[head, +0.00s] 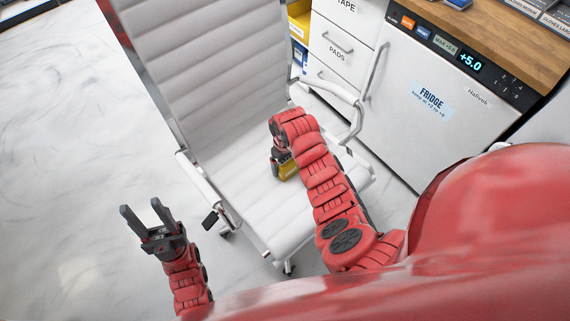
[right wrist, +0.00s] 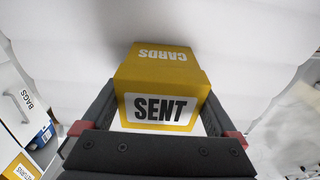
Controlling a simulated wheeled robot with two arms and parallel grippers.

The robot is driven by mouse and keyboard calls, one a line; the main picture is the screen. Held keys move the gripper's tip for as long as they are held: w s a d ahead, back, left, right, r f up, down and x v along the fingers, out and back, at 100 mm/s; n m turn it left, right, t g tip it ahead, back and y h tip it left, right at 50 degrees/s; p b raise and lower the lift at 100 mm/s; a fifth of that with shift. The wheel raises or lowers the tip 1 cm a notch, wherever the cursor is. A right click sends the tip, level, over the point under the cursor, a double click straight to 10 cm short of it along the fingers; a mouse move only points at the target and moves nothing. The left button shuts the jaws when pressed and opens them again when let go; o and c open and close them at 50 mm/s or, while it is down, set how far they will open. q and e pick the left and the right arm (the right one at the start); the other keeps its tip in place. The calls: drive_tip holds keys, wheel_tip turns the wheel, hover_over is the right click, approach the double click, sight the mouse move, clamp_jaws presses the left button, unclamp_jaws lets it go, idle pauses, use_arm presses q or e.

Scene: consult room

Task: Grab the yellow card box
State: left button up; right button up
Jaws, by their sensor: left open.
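The yellow card box (right wrist: 155,66), marked CARDS and SENT, is in the middle of the right wrist view. It lies between the two dark fingers of my right gripper (head: 281,160), with a finger along each side. I cannot tell whether the fingers press on it. In the head view the box (head: 288,171) shows only in part at the white chair's seat, mostly hidden by my right gripper and arm. My left gripper (head: 141,208) is open and empty, above the floor to the left of the chair.
The white chair (head: 215,60) has armrests on both sides; the right armrest (head: 338,96) is close to my right arm. A white fridge (head: 420,110) and drawers (head: 335,45) stand behind at the right, under a wooden counter (head: 520,40). The floor at left is clear.

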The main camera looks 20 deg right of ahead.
drive_tip(key=c, duration=0.7)
drive_tip(key=shift+r, duration=0.1)
